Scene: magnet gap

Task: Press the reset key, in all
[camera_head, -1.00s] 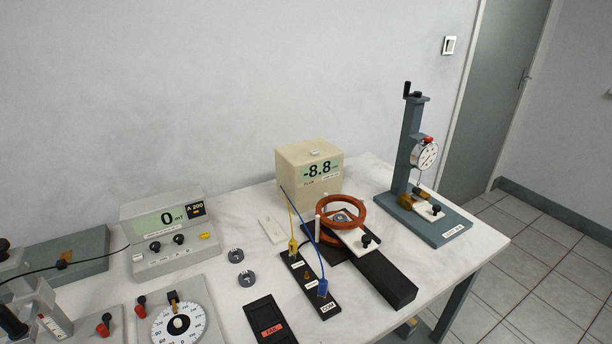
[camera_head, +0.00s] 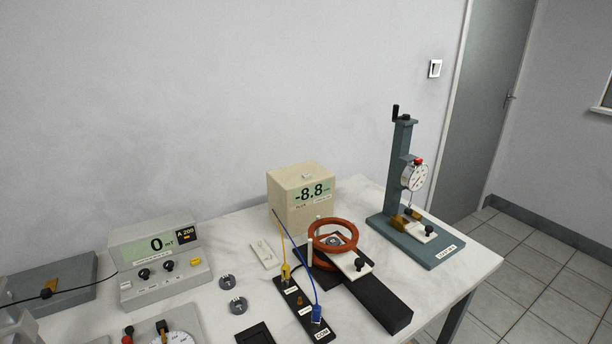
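No key with a legible reset label shows. The grey meter (camera_head: 157,258) at the left reads 0 mT and has black knobs and a yellow key (camera_head: 196,262) on its front. The beige box (camera_head: 301,198) at the back middle reads -8.8 and has a small pale button (camera_head: 307,176) on top. The dial gauge (camera_head: 414,176) on the blue-grey stand (camera_head: 398,170) carries a red cap (camera_head: 419,161). My gripper is not clearly in view.
An orange-brown coil (camera_head: 333,249) stands on a black rail (camera_head: 377,302) in the middle. Yellow and blue leads run to a black terminal strip (camera_head: 304,309). Two grey discs lie left of it. Grey parts sit at the lower left edge. Bare white tabletop (camera_head: 446,285) shows at right.

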